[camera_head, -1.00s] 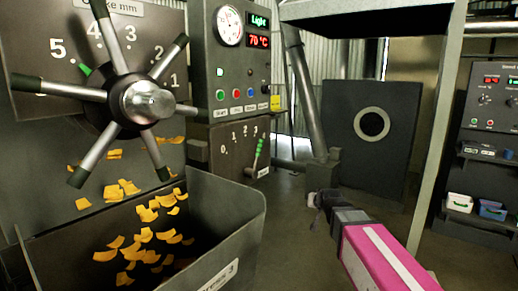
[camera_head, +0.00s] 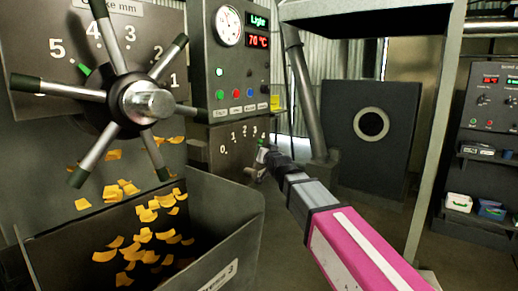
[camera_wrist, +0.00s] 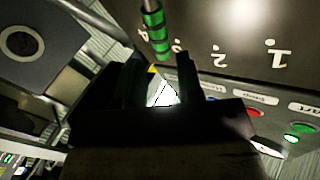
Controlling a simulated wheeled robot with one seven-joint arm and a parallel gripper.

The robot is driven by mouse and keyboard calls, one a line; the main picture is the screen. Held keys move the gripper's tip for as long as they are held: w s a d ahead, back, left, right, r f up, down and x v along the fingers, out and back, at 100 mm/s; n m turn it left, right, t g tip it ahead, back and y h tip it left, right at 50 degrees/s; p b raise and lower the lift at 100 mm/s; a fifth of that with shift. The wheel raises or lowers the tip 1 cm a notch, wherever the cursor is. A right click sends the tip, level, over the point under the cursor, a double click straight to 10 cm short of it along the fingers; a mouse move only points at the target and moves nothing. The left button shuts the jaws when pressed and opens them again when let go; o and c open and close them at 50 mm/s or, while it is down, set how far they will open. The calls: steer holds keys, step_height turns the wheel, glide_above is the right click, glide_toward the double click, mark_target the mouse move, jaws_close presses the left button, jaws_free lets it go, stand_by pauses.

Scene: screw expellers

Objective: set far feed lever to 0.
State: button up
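The feed lever, with green bands on its handle, stands at the panel with the 0 to 4 scale (camera_head: 235,140). In the head view my gripper (camera_head: 268,158) is at the lever and covers most of its handle. In the wrist view the lever's green-banded handle (camera_wrist: 154,30) shows at the top, close to the mark 4. My gripper's two dark fingers (camera_wrist: 160,66) are apart, with an empty gap between them. The handle lies just beyond the fingertips, roughly in line with the gap. Whether a finger touches it I cannot tell.
A spoked handwheel (camera_head: 145,102) and a hopper (camera_head: 225,225) with yellow flakes stand at the left. Above the lever is a control box (camera_head: 230,75) with coloured buttons. A grey post (camera_head: 435,150) stands at the right. A dark panel with a ring (camera_head: 370,125) is behind.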

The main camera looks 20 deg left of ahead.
steer(key=x, duration=0.6)
steer(key=shift+w+a, duration=0.25)
steer(key=shift+w, duration=0.1)
jaws_close()
